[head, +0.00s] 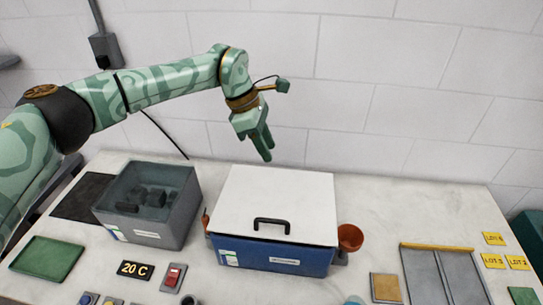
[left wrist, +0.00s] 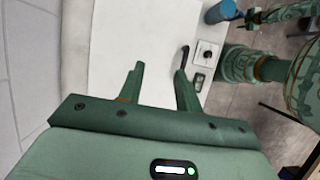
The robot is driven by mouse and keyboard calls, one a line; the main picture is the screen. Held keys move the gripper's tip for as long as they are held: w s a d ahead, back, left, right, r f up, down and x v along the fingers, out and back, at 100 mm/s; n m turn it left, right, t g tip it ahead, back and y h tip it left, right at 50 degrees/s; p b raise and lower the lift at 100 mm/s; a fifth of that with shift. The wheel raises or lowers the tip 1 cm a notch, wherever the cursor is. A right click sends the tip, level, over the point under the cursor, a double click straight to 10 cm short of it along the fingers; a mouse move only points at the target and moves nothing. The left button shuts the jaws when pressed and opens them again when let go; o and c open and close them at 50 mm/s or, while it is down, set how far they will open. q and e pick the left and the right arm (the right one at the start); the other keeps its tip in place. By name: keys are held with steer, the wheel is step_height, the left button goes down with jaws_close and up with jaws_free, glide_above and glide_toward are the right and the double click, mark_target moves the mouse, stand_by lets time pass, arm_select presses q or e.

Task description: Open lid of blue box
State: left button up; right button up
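The blue box (head: 275,258) stands at the middle of the table in the head view. Its white lid (head: 280,195) lies over the top, with a black handle (head: 271,222) near the front edge. My left gripper (head: 266,156) is in the air above and behind the lid's back edge, fingers pointing down. In the left wrist view my left gripper (left wrist: 159,70) is open and empty over the white lid (left wrist: 115,50); the black handle (left wrist: 185,57) shows past the right fingertip. Green arm parts at the wrist view's upper right are too small to show the right gripper's state.
A grey bin (head: 150,222) with dark pieces stands left of the box. An orange cup (head: 350,237) is close to its right side. A green tray (head: 48,258), a 20 C sign (head: 135,269) and a red switch (head: 173,276) lie front left. A two-panel grey frame (head: 440,275) lies right.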

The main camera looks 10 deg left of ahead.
arm_select(q)
steer(key=v, duration=1.2)
steer(key=shift+r, duration=0.25)
